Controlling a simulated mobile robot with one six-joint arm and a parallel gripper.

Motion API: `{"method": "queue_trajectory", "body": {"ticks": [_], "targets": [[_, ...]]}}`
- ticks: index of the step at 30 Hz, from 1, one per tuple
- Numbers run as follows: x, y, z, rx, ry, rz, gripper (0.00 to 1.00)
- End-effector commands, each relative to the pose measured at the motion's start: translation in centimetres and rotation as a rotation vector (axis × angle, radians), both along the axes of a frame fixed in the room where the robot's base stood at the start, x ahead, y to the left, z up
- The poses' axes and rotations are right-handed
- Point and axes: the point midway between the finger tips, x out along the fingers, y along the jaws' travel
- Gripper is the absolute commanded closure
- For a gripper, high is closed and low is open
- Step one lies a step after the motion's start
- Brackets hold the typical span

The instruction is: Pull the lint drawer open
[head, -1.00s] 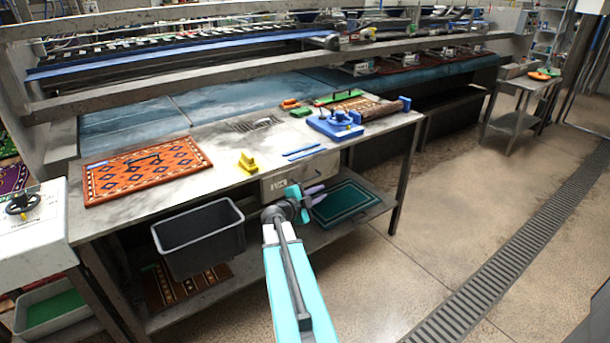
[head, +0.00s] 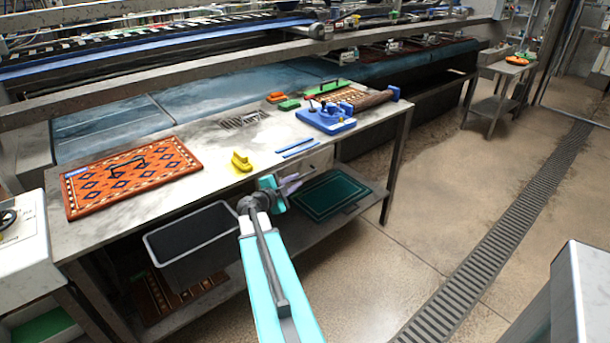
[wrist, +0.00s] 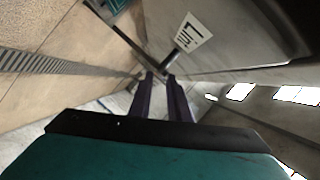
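The lint drawer (head: 319,160) is the pale grey front under the worktable's near edge in the head view, partly hidden by my gripper. In the wrist view, a pale label with black marks (wrist: 188,38) shows on a grey surface, with a short dark bar (wrist: 174,55) just below it. My gripper (head: 299,182) is at the drawer front. Its two dark purple fingers (wrist: 161,77) are apart with a narrow gap, their tips close to the bar's lower end. I cannot tell whether they touch it. Whether the drawer is out at all is unclear.
The worktable (head: 205,155) holds an orange rug (head: 130,178), a yellow block (head: 241,161), blue strips (head: 297,147) and a blue tool (head: 326,118). A dark bin (head: 205,235) and a green mat (head: 325,194) are below. Open floor lies to the right.

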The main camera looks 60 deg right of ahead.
Motion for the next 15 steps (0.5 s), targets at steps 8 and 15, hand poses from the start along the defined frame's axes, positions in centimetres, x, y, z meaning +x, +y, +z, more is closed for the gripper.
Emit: {"method": "queue_trajectory", "body": {"ticks": [8, 15], "targets": [[-0.63, -0.55, 0.00, 0.000, 0.000, -0.010, 0.83], [-0.84, -0.93, -0.03, 0.000, 0.000, -0.014, 0.83]]}}
